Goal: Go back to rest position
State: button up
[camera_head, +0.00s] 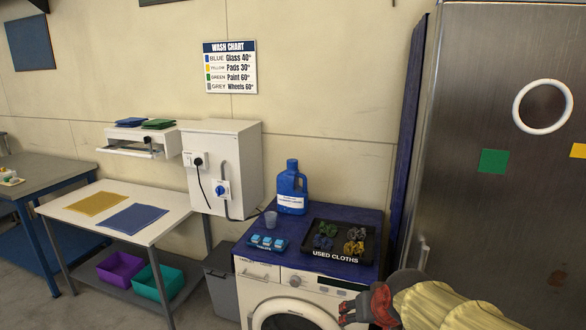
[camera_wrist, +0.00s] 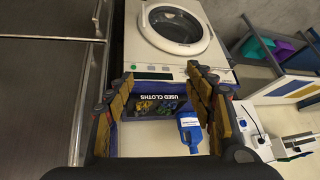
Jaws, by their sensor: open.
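My gripper (camera_wrist: 160,95) is open in the wrist view, with nothing seen between its fingers. In the head view my gripper (camera_head: 350,308) is at the lower right, in front of the washing machine (camera_head: 265,290), at the end of my yellow-sleeved arm. The washer's round door shows in the wrist view (camera_wrist: 175,28) and looks shut. A black tray marked USED CLOTHS (camera_head: 336,255) holds several crumpled cloths on the blue washer top. It also shows between the fingers in the wrist view (camera_wrist: 166,87), beyond them.
A blue detergent jug (camera_head: 291,190), a cup (camera_head: 271,218) and blue tablets (camera_head: 267,243) stand on the washer. A tall steel cabinet (camera_head: 490,110) is close on the right. A white table (camera_head: 70,213) with yellow and blue cloths stands left, with a grey bin (camera_head: 221,285) beside it.

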jog(key=s+d+r, duration=0.1)
jog(key=s, duration=1)
jog(key=s+d+r+g+p, duration=0.1)
jog(key=s+d+r, duration=0.1)
jog(key=s, duration=0.9)
jog(key=shift+s+r+n+h, duration=0.3)
jog(key=shift+s+n+h, duration=0.05)
jog(key=shift+n+h, duration=0.05)
jog(key=shift+c, duration=0.2)
jog(key=shift+d, duration=0.1)
jog(key=shift+c, duration=0.7)
